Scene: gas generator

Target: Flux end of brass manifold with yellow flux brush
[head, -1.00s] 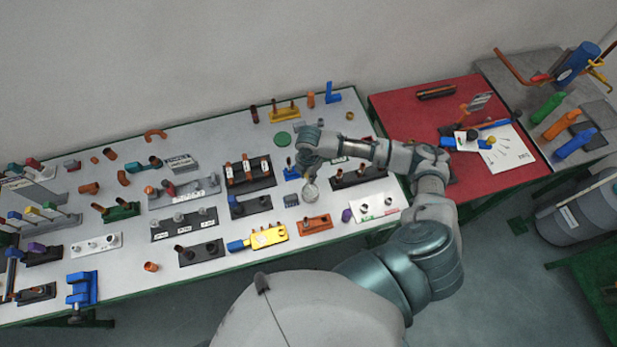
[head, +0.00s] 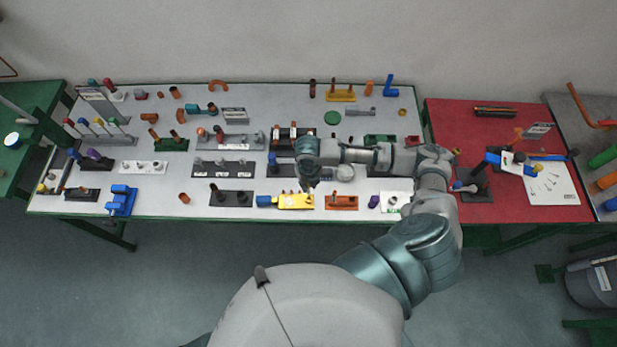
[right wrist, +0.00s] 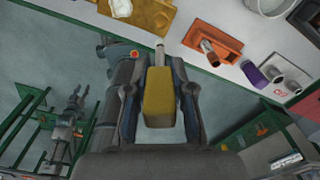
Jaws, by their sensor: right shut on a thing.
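My right gripper (right wrist: 158,100) is shut on the yellow flux brush (right wrist: 160,95). In the right wrist view the thick yellow handle sits between the fingers and its narrow metal tip points up the picture, toward the table's front edge. In the head view the right gripper (head: 308,182) hangs just behind a yellow-gold block (head: 295,201) with a blue part at its left end; the brush cannot be made out there. That block, possibly the brass manifold, shows partly in the right wrist view (right wrist: 150,15), apart from the brush tip. My left gripper is not in view.
An orange holder (head: 341,202) with a copper piece stands right of the yellow block. The grey table (head: 150,200) is crowded with fixtures and fittings. A red table (head: 470,130) adjoins at right. Open floor lies in front.

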